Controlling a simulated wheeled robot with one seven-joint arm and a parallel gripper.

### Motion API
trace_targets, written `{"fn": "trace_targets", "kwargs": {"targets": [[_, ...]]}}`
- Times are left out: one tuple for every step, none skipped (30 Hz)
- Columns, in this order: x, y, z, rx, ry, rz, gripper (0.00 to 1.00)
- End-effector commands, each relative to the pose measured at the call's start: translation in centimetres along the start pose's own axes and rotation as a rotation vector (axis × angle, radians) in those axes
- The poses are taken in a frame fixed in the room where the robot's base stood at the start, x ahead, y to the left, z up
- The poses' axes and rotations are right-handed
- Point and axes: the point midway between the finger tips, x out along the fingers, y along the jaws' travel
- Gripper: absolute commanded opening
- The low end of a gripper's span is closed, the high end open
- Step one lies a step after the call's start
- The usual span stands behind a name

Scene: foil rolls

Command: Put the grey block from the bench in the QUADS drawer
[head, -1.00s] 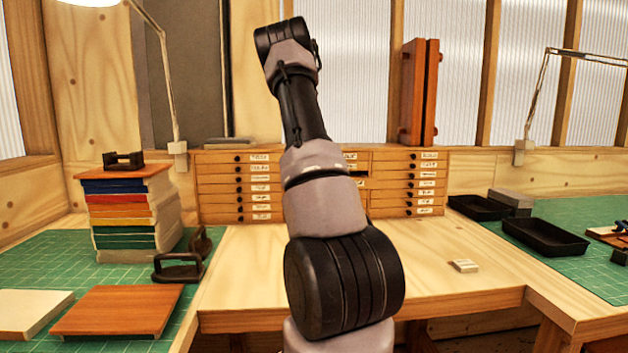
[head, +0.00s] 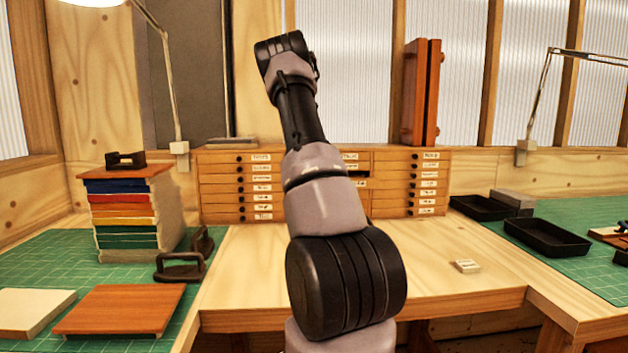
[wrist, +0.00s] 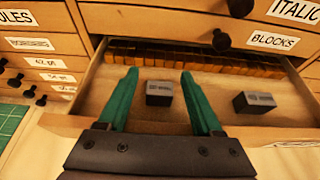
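My gripper (wrist: 159,74) has green fingers that stand apart, over an open wooden drawer (wrist: 110,84) in the wrist view. A small dark grey block (wrist: 159,94) lies on the drawer floor, seen between the fingers with gaps on both sides. A second grey block (wrist: 254,103) lies in the same drawer to the right. The open drawer's own label is cut off and unreadable, so I cannot tell whether it is QUADS. In the head view my arm covers the middle of the drawer cabinet (head: 235,188), and the gripper is hidden.
A row of brown pieces (wrist: 190,58) lines the drawer's back. A drawer labelled BLOCKS (wrist: 273,40) sits above. A small pale labelled piece (head: 465,266) lies on the bench (head: 250,275). Black trays (head: 545,238) and a grey block-shaped object (head: 513,199) stand at right; a book stack (head: 125,215) stands left.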

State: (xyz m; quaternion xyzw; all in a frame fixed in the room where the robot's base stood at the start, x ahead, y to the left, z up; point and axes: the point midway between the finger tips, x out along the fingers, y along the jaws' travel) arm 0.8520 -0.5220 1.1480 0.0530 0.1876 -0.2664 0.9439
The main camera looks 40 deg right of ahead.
Motion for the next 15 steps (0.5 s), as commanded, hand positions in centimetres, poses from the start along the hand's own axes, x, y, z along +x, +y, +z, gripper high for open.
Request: {"fn": "trace_targets", "kwargs": {"targets": [[0.0, 0.0, 0.0, 0.000, 0.000, 0.000, 0.67], [0.0, 0.0, 0.1, 0.000, -0.001, 0.000, 0.67], [-0.1, 0.0, 0.2, 0.000, -0.001, 0.000, 0.67], [-0.2, 0.0, 0.4, 0.001, -0.002, 0.000, 0.67], [-0.5, 0.0, 0.3, 0.001, -0.001, 0.000, 0.67], [-0.9, 0.0, 0.3, 0.001, 0.000, 0.000, 0.67], [-1.3, 0.1, 0.3, 0.000, 0.000, 0.000, 0.67], [-1.8, 0.1, 0.3, 0.000, 0.000, 0.001, 0.67], [-2.6, 0.1, 0.4, 0.000, -0.001, 0.001, 0.67], [-3.2, 0.1, 0.3, 0.000, -0.001, 0.001, 0.67], [-3.9, 0.1, 0.4, 0.001, -0.002, 0.001, 0.67], [-4.8, 0.1, 0.3, 0.001, -0.001, 0.001, 0.67], [-5.5, 0.1, 0.4, 0.001, -0.001, 0.002, 0.67], [-6.2, 0.1, 0.3, 0.001, -0.001, 0.001, 0.67], [-7.1, 0.1, 0.3, 0.001, -0.001, 0.001, 0.67]]}}
